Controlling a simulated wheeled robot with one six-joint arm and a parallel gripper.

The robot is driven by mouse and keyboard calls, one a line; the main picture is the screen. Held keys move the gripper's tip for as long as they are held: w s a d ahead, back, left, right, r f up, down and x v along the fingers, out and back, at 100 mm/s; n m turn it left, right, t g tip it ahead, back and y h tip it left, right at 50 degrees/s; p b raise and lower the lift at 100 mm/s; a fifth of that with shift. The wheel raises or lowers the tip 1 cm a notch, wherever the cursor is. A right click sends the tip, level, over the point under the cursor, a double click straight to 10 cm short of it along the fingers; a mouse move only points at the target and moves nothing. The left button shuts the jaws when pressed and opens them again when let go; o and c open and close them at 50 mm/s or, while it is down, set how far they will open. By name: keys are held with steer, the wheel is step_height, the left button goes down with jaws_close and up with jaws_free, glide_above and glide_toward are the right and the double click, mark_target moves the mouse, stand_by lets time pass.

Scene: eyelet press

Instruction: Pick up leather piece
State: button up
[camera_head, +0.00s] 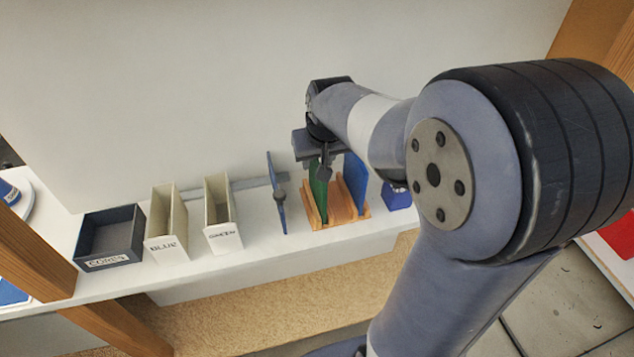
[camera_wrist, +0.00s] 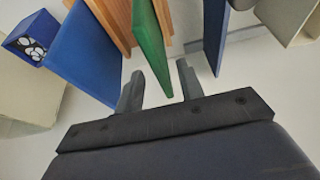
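A green leather piece (camera_head: 319,190) stands upright in a slotted wooden rack (camera_head: 345,212). A blue leather piece (camera_head: 356,178) stands in the same rack to its right. My gripper (camera_head: 325,165) is above the rack at the green piece, partly hiding it. In the wrist view my gripper (camera_wrist: 160,72) is open, and the green piece (camera_wrist: 150,40) reaches between its two fingers, with visible gaps on both sides. The blue piece (camera_wrist: 85,55) is left of the fingers. Another upright blue panel (camera_head: 276,190) stands left of the rack with a grey part at its middle; it also shows in the wrist view (camera_wrist: 214,35).
Left along the shelf (camera_head: 262,240) stand a bin labelled GREEN (camera_head: 224,236), a bin labelled BLUE (camera_head: 167,246) and a dark CORES box (camera_head: 110,258). A small blue box (camera_head: 398,197) is right of the rack; its pale contents show in the wrist view (camera_wrist: 32,42). A wall rises behind.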

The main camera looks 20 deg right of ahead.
mark_target(317, 185)
steer(key=shift+x, duration=1)
steer(key=shift+f, duration=0.2)
steer(key=shift+s, duration=0.1)
steer(key=shift+c, duration=0.5)
jaws_close()
